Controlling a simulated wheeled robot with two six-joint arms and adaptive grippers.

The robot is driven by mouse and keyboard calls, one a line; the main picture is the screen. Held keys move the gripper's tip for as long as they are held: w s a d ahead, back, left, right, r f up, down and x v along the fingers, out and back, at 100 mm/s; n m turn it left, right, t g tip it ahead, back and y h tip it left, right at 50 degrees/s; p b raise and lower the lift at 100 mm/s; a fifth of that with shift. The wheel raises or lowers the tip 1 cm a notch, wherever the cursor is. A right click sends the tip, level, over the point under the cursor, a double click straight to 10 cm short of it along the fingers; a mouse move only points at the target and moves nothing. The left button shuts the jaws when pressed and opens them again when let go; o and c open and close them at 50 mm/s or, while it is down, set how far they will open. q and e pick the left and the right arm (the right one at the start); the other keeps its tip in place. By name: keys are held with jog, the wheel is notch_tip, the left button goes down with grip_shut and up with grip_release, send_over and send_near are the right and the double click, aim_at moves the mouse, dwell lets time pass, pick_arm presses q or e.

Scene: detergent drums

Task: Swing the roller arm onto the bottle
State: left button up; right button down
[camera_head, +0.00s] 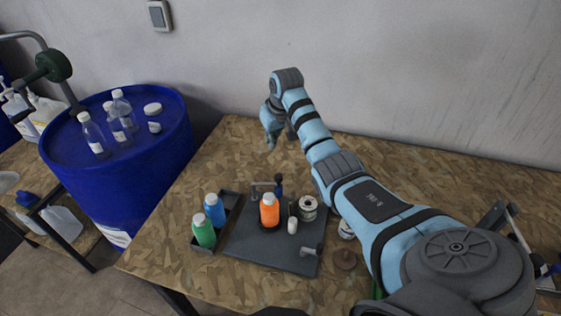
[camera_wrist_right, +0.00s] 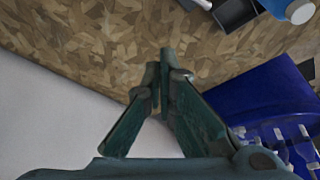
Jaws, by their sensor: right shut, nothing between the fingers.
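An orange bottle (camera_head: 269,212) with a pale cap stands upright on a dark fixture plate (camera_head: 262,254) on the table. A small white roller (camera_head: 292,224) stands just right of it, apart or touching I cannot tell. Behind the bottle is a thin metal bar with a dark blue post (camera_head: 279,186); which part is the roller arm is unclear. My right gripper (camera_head: 271,146) is shut and empty, above the table behind the fixture. In the right wrist view its fingers (camera_wrist_right: 165,62) meet at the tips over bare board. My left gripper is not in view.
A dark tray (camera_head: 230,216) holds a blue bottle (camera_head: 214,210) and a green bottle (camera_head: 203,232). A label roll (camera_head: 308,208) is right of the roller. A blue drum (camera_head: 130,180) with clear bottles stands left. My right arm spans the table's right side.

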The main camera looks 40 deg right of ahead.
jog(key=shift+d+f, duration=0.1)
jog(key=shift+f, duration=0.15)
jog(key=a+b+x, duration=0.1)
jog(key=b+x, duration=0.4)
jog(key=x, duration=0.6)
jog(key=s+p, duration=0.2)
jog(key=s+r+p, duration=0.1)
jog(key=s+p, duration=0.1)
jog(key=shift+s+d, duration=0.15)
jog(key=shift+s, duration=0.15)
